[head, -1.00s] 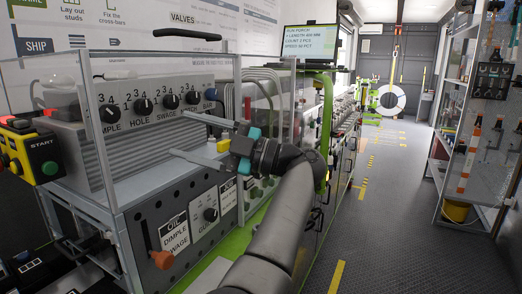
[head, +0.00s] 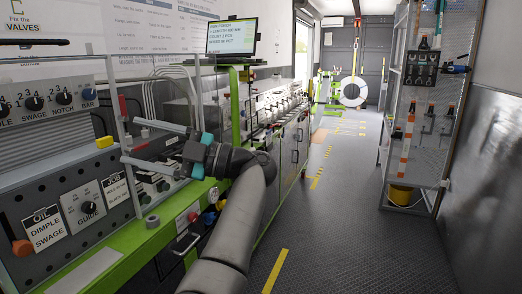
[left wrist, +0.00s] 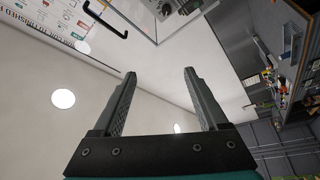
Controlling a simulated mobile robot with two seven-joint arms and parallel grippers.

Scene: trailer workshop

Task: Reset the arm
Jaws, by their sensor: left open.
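My left gripper (head: 141,142) is in the head view, in front of the machine bench, with its two fingers pointing left towards the control panels. The fingers are apart and nothing is between them. In the left wrist view my left gripper (left wrist: 158,90) also shows open and empty, facing the ceiling and upper wall. My left arm reaches up from the bottom middle of the head view. My right gripper is in neither view.
A green-edged machine bench (head: 120,255) with knobs and labels runs along the left. A monitor (head: 233,40) stands above it. A tool rack (head: 417,110) stands on the right. The dark aisle floor (head: 330,220) between them is clear.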

